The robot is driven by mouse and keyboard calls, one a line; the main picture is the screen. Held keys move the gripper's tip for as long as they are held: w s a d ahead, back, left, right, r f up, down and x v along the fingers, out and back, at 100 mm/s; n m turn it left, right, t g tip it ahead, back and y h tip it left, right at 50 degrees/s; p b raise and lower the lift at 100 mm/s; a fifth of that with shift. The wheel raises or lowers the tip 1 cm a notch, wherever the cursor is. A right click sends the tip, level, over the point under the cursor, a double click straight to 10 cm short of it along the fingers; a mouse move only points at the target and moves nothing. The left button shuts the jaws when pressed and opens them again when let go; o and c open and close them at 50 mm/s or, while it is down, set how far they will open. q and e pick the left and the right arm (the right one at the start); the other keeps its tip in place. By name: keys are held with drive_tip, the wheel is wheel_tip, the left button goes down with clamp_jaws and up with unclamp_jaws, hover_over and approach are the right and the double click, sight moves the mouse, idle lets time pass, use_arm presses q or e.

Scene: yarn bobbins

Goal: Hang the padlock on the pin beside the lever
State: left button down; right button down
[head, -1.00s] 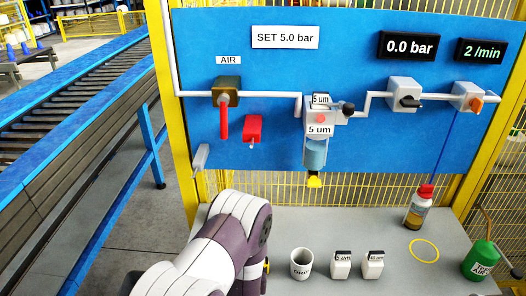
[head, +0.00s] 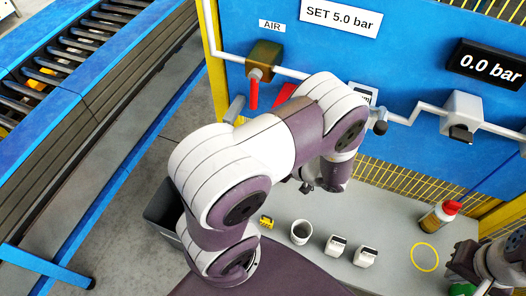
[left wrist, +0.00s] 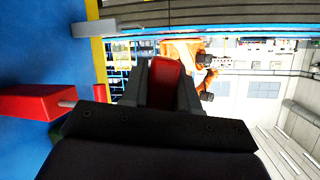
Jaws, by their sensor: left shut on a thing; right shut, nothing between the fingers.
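The red lever (head: 252,92) hangs down under the AIR valve (head: 264,58). A red block (head: 285,92) sits on the blue panel to its right, partly behind my left arm. In the left wrist view the red block (left wrist: 35,103) carries a pale pin at its end. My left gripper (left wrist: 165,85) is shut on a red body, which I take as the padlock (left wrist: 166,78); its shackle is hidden. The padlock is apart from the pin. My left gripper is hidden behind its arm in the head view. My right gripper (head: 458,265) is shut and empty at lower right.
A white cup (head: 301,232), two small white containers (head: 336,246), a yellow ring (head: 425,257) and a red-capped bottle (head: 440,216) are on the grey table (head: 390,225). A grey handle (head: 235,108) sticks out left of the lever. A conveyor (head: 90,70) runs at left.

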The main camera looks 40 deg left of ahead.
use_arm(q)
drive_tip(key=shift+w+a+f, duration=0.2)
drive_tip(key=shift+w+a, duration=0.05)
drive_tip(key=shift+w, duration=0.05)
drive_tip(key=w+a+f+b, duration=0.1)
drive_tip(key=w+a+b, duration=0.1)
drive_tip(key=w+b, duration=0.3)
drive_tip(key=w, duration=0.4)
drive_tip(key=shift+a+f+b, duration=0.15)
drive_tip(key=shift+a+b, duration=0.15)
drive_tip(key=shift+w, duration=0.1)
idle(0.3)
drive_tip(key=c, duration=0.8)
unclamp_jaws()
